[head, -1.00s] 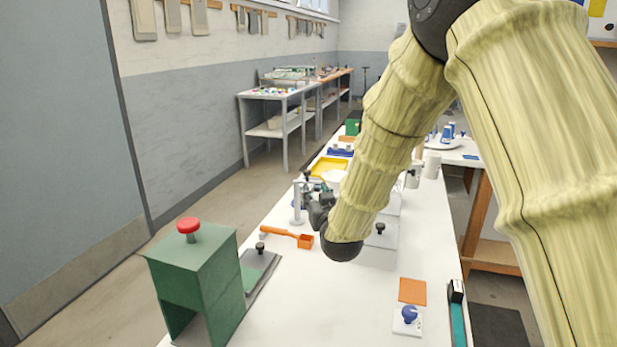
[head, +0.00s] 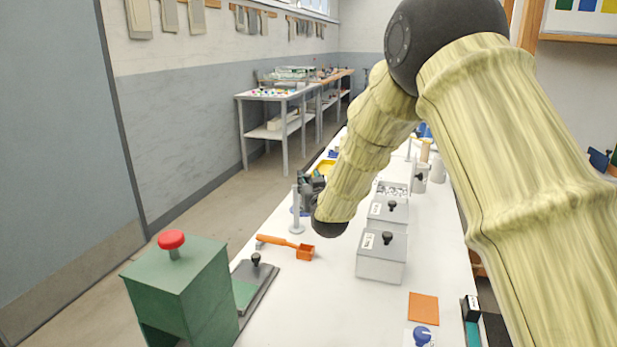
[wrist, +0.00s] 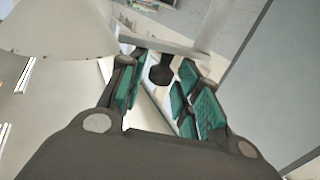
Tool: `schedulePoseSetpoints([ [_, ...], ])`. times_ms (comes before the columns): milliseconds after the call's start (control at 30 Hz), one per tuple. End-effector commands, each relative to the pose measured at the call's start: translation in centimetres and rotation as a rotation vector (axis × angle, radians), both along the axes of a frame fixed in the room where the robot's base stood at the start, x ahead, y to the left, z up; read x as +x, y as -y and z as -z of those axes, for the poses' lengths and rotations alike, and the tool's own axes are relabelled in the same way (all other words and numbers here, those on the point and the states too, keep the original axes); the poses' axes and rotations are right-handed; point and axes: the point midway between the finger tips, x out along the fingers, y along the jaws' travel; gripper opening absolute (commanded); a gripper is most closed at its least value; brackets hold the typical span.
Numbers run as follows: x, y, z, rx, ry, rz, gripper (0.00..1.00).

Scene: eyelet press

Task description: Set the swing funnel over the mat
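The white funnel (wrist: 60,28) shows in the wrist view as a wide cone at the upper left. A pale bar (wrist: 160,40) crosses above my fingers, with a dark knob (wrist: 162,72) below it. My gripper (wrist: 155,88) is open, its teal pads on either side of the knob; I cannot tell whether they touch it. In the head view my gripper (head: 313,186) is beside the pale upright post (head: 296,212), and my arm hides the funnel.
A green press (head: 182,285) with a red button stands front left, beside a knobbed slide (head: 254,280). An orange scoop (head: 290,245) lies near the post. Grey lidded boxes (head: 382,258) stand to the right. An orange square (head: 423,308) lies front right. The middle front is clear.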

Motion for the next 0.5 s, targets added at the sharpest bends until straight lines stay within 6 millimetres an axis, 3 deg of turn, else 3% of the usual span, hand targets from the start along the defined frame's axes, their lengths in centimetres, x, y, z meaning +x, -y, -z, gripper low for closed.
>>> schedulePoseSetpoints([
  [200,1.8,-0.5,0.0,0.0,0.0,-0.001,0.33],
  [500,2.2,-0.5,0.0,0.0,0.0,0.0,0.33],
])
